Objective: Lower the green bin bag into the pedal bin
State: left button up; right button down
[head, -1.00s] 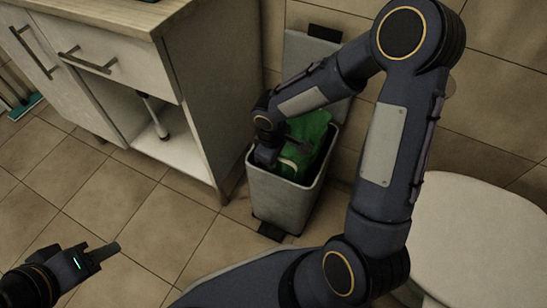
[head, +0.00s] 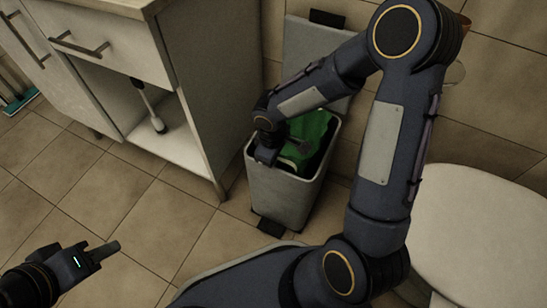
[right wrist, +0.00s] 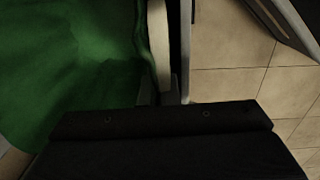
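The green bin bag (head: 312,132) is mostly inside the grey pedal bin (head: 282,196), its upper part showing in the mouth near the rim. It fills the left of the right wrist view (right wrist: 65,60), with a cream band (right wrist: 158,40) along its edge. My right gripper (head: 274,158) is down at the bin's left rim, its fingers closed around the cream band of the bag. The arm partly hides the bag and the bin's mouth. My left gripper (head: 108,250) is empty above the floor at lower left; the gap between its fingers cannot be made out.
The bin's lid (head: 311,62) stands open against the tiled wall. A white cabinet (head: 205,95) is close on the left, with a brush (head: 150,105) in its open shelf. A white toilet (head: 480,225) is at right. The tiled floor at front left is clear.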

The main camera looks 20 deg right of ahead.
jog(key=c, duration=1.6)
grip_release()
jog(key=shift+c, duration=0.5)
jog(key=o, duration=0.4)
jog(key=shift+s, duration=0.1)
jog(key=shift+o, duration=0.2)
jog(key=shift+r+p, duration=3.8)
jog(key=shift+r, duration=0.75)
